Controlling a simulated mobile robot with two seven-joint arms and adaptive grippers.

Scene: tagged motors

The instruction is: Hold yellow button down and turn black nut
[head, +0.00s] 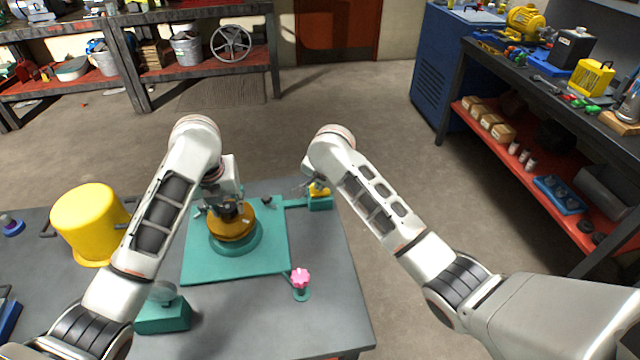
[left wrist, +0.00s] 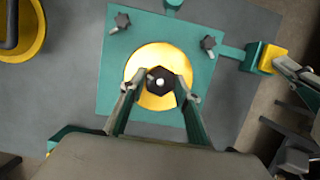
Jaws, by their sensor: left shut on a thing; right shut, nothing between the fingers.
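The black nut (left wrist: 158,80) sits at the centre of a round yellow-orange disc (left wrist: 178,62) on a teal plate (head: 205,267). My left gripper (left wrist: 158,88) comes down over the disc and is shut on the nut, one finger on each side. In the head view my left gripper (head: 232,208) hides most of the nut. The yellow button (head: 319,191) is on a teal block joined by an arm to the plate's right side. It also shows in the left wrist view (left wrist: 271,58). My right gripper (head: 308,186) is shut and empty, its tips at the button; I cannot tell whether it is pressed.
A pink knob (head: 301,278) stands at the plate's front right corner. A yellow pot (head: 88,222) is left on the grey table (head: 322,325), with a teal box (head: 162,316) near the front. Dark small knobs stick up from the plate. The table's front right is clear.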

